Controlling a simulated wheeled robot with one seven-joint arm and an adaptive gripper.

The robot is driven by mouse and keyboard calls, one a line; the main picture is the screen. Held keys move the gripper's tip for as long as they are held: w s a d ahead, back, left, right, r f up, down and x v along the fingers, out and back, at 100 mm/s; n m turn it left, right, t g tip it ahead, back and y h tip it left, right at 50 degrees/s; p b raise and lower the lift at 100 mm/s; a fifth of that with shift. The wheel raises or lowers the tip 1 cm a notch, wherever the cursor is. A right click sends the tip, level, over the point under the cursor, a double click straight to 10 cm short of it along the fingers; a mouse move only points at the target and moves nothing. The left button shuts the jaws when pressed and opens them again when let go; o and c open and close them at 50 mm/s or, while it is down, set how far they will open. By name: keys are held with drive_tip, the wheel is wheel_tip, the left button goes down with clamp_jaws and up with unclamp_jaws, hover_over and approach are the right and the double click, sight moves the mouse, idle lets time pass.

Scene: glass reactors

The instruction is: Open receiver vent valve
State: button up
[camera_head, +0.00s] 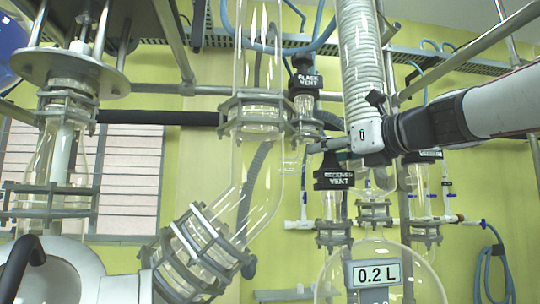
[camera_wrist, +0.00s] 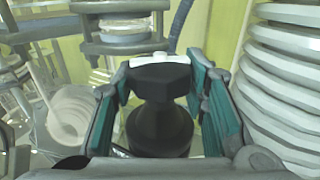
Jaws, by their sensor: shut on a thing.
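The receiver vent valve (camera_head: 333,180) has a black knob with a white "RECEIVER VENT" label and sits above a glass neck with a grey clamp. In the wrist view the black knob (camera_wrist: 160,110) stands between the two teal-padded fingers. My gripper (camera_head: 328,146) comes in from the right in the head view, at the top of this valve. In the wrist view my gripper (camera_wrist: 162,100) is shut on the knob, with one finger on each side. The lower stem of the valve is partly hidden in the wrist view.
The black "FLASK VENT" valve (camera_head: 305,82) stands just above and left of my gripper. A ribbed column (camera_head: 360,60) rises close behind my wrist. A glass flask labelled 0.2 L (camera_head: 378,272) hangs below. Metal bars and clamped glass pipes crowd the left.

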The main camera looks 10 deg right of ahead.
idle(0.4)
drive_tip(key=o, duration=0.9)
drive_tip(key=v, duration=1.2)
drive_tip(key=shift+o, duration=0.3)
drive_tip(key=shift+w+d, duration=0.1)
drive_tip(key=shift+d, duration=0.05)
